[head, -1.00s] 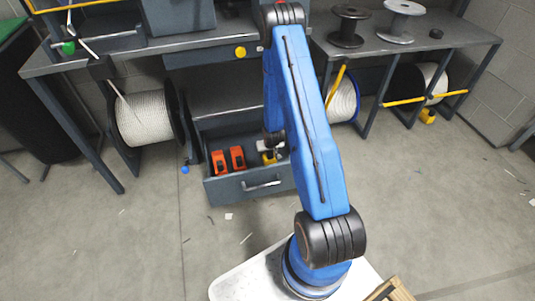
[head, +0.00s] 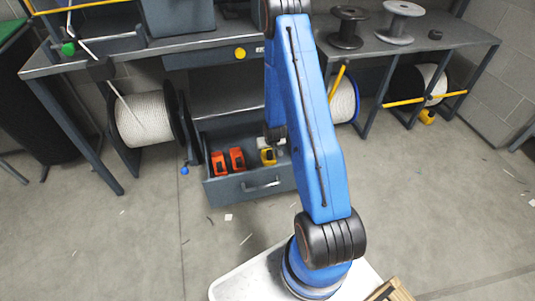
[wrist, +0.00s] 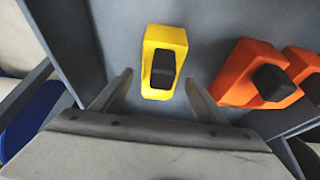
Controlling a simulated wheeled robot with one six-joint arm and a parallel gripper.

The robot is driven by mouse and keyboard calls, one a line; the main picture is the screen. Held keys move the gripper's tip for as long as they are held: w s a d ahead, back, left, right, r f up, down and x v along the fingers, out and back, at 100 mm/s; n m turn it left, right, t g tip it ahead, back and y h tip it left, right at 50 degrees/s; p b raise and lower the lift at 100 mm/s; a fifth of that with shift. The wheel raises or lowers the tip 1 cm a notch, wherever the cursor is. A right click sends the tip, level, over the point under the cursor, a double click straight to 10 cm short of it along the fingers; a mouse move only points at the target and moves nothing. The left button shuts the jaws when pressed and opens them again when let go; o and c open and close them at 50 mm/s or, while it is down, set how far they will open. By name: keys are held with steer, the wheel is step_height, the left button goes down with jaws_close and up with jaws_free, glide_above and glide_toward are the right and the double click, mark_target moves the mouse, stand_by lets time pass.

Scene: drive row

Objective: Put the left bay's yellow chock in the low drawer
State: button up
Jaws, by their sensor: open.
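The open low drawer (head: 230,191) holds a yellow chock (head: 268,156) near its right part. The yellow chock also shows in the wrist view (wrist: 163,62), lying on the drawer floor with a black block on top. My gripper (wrist: 158,88) is open and empty above the drawer, its two fingertips apart on either side of the chock's near end. The fingers do not press on the chock. In the head view my blue arm hides part of the drawer's right side, and the fingers cannot be made out clearly.
Two orange chocks (head: 228,161) lie in the drawer's left part. Cable reels (head: 143,118) stand under the bench. The floor in front of the drawer is mostly clear.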

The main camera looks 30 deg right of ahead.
steer(key=v, duration=0.6)
steer(key=shift+s+r, duration=0.1)
steer(key=shift+r, duration=0.2)
steer(key=s+a+r, duration=0.2)
steer(key=a+r, duration=0.1)
steer(key=r, duration=0.7)
steer(key=s+a+r+n, duration=0.1)
steer(key=s+a+r, duration=0.2)
steer(key=r, duration=0.7)
steer(key=s+a+r, duration=0.2)
steer(key=a+r, duration=0.1)
steer(key=r, duration=0.6)
steer(key=s+a+r, duration=0.3)
steer(key=s+r, duration=0.2)
steer(key=s, duration=0.4)
steer(key=s+a+r+n, duration=0.1)
steer(key=s+a+r, duration=0.2)
steer(key=s+r, duration=0.3)
steer(key=s+a+r+n+y, duration=0.1)
steer(key=s+a+r, duration=0.2)
steer(key=s, duration=0.9)
step_height(320, 180, up, 3)
steer(key=shift+s+a+r, duration=0.25)
